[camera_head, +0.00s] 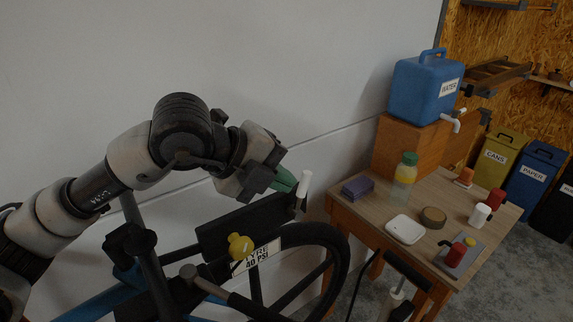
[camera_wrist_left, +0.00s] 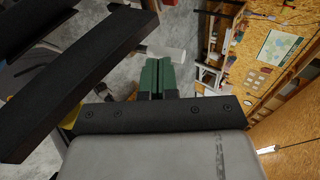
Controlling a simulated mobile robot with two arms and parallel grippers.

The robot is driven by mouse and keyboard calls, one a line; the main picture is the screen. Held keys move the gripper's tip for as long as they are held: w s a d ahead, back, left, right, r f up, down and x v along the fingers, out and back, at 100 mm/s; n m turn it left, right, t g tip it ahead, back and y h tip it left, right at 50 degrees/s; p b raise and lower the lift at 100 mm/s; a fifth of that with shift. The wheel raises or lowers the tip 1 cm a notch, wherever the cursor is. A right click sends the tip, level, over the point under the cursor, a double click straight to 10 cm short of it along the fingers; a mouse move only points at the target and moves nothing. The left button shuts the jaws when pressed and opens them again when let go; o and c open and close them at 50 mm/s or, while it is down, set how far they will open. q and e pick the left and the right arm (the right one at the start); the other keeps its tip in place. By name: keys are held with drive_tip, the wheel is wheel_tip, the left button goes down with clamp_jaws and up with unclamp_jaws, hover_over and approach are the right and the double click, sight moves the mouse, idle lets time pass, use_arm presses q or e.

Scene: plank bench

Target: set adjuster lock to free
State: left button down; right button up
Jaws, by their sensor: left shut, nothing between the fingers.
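My left gripper (camera_head: 288,182) reaches in from the left, its green fingers shut and empty. The fingertips are close beside a white lever-like handle (camera_head: 304,184) at the right end of a dark bar-shaped part (camera_head: 240,222) on the bike stand. In the left wrist view, the shut green fingers (camera_wrist_left: 157,76) point at the white handle (camera_wrist_left: 168,54), which lies just past their tips; whether they touch it I cannot tell. No lock or free marking is readable, so I cannot tell the lock's setting. My right gripper is not in view.
Below the bar are a yellow knob (camera_head: 240,246), a label reading TYRE 40 PSI (camera_head: 257,256) and a bicycle wheel (camera_head: 341,250). To the right, a plank bench (camera_head: 372,208) holds a bottle (camera_head: 404,176), a white dish (camera_head: 405,229) and a red-handled device (camera_head: 456,254). A wall stands behind.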

use_arm(q)
drive_tip(key=shift+w+d+f, duration=0.15)
drive_tip(key=shift+w+d, duration=0.05)
drive_tip(key=shift+d, duration=0.2)
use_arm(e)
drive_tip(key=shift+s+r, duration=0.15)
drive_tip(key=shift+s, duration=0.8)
use_arm(q)
drive_tip(key=shift+d, duration=0.1)
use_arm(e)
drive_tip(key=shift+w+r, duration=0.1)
